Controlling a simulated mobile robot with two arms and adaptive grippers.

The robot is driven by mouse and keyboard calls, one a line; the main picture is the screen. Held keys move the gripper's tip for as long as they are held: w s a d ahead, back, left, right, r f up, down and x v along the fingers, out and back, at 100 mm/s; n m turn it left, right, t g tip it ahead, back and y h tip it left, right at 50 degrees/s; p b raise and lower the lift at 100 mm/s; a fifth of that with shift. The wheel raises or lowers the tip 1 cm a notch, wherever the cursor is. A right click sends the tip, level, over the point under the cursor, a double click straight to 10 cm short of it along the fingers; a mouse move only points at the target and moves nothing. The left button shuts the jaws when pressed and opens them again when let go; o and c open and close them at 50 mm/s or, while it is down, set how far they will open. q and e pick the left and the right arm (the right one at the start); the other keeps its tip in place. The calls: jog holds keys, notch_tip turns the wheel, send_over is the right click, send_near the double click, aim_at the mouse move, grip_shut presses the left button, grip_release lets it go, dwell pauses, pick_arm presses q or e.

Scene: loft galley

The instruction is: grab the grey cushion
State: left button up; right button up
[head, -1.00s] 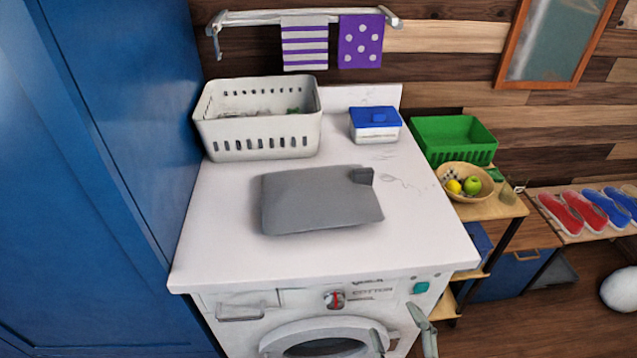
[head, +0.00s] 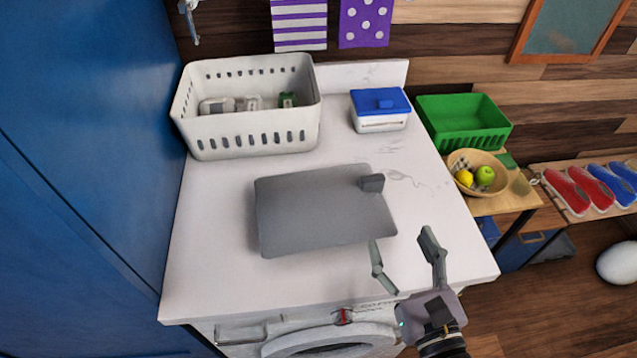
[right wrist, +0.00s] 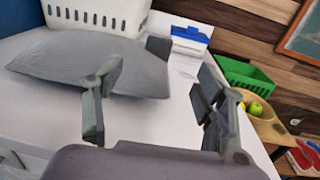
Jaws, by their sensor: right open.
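In the right wrist view the cushion (right wrist: 95,62) looks plump and lies ahead and to the left, partly hidden by a finger. My right gripper (head: 405,252) is open and empty, close to the cushion's near right corner; it also shows in the right wrist view (right wrist: 150,110). It appears apart from the cushion. My left gripper is not in view.
A white basket (head: 245,138) and a blue-lidded box (head: 380,115) stand behind the cushion on the white top (head: 215,285). A green crate (head: 465,130) and a fruit bowl (head: 462,162) are at the right. A tall blue panel (head: 80,180) rises at the left.

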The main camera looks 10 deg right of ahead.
aim_at(374, 183)
jog(key=w+p, duration=0.2)
jog(key=w, duration=0.3)
jog(key=w+a+p, duration=0.1)
jog(key=w+p, duration=0.1)
jog(key=w, duration=0.3)
jog(key=w+p, duration=0.2)
jog(key=w, duration=0.3)
jog(key=shift+a+f, duration=0.15)
jog(key=shift+f, duration=0.1)
jog(key=shift+w+f, duration=0.15)
jog(key=shift+w, duration=0.15)
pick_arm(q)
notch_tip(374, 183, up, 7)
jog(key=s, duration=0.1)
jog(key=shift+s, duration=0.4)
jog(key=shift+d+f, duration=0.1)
pick_arm(e)
jog(key=shift+s, duration=0.1)
jog(key=shift+c, duration=0.8)
grip_shut()
